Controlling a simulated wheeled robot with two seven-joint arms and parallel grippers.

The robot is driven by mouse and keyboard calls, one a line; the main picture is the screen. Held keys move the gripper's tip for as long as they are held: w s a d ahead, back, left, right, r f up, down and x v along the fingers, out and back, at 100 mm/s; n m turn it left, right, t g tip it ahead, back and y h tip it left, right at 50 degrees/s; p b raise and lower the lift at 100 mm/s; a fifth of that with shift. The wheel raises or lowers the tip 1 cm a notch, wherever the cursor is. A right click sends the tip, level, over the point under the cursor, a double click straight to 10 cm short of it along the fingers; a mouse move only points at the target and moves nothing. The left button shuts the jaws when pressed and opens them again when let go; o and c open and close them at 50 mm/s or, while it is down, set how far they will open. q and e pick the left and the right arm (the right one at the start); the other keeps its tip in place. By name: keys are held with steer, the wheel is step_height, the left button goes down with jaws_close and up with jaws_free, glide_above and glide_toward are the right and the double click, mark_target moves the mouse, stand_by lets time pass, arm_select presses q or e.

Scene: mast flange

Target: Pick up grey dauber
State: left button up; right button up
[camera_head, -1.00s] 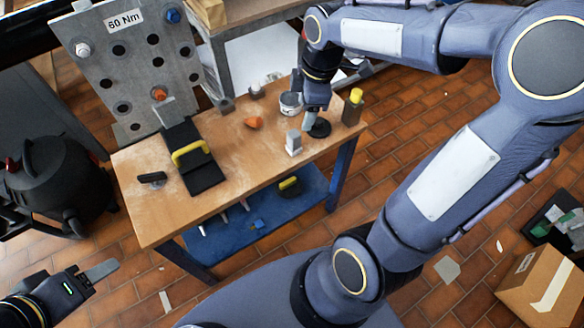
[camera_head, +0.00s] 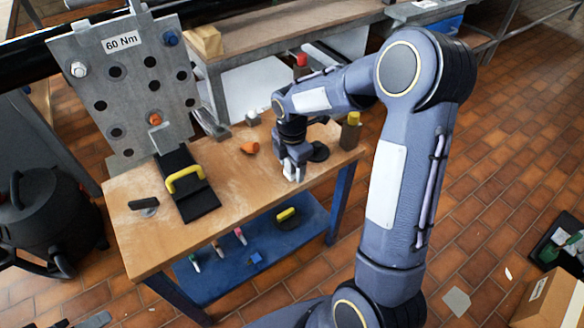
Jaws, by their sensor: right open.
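My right gripper (camera_head: 291,164) points down over the workbench with its jaws open around or just in front of a small pale grey upright piece (camera_head: 298,173), which looks like the grey dauber. The fingers cover most of it, so I cannot tell whether they touch it. A thin part of my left gripper (camera_head: 95,320) shows at the bottom left edge; its jaws cannot be made out.
A black disc (camera_head: 319,152) and a yellow-capped bottle (camera_head: 350,132) stand right of the gripper. An orange piece (camera_head: 250,147) lies to its left. A black pad with a yellow handle (camera_head: 186,178) lies further left, before the upright holed plate (camera_head: 97,84).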

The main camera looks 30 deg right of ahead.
steer(key=shift+c, duration=0.2)
steer(key=c, duration=1)
steer(key=shift+c, duration=0.2)
steer(key=shift+r, duration=0.1)
steer(key=shift+r, duration=0.3)
step_height(320, 180, up, 2)
steer(key=shift+r+p, duration=0.1)
steer(key=shift+p, duration=0.3)
steer(key=s+a+r+p, duration=0.2)
steer(key=s+a+r, duration=0.4)
steer(key=s+r, duration=0.4)
steer(key=shift+s+a, duration=0.2)
steer(key=shift+s, duration=1.05)
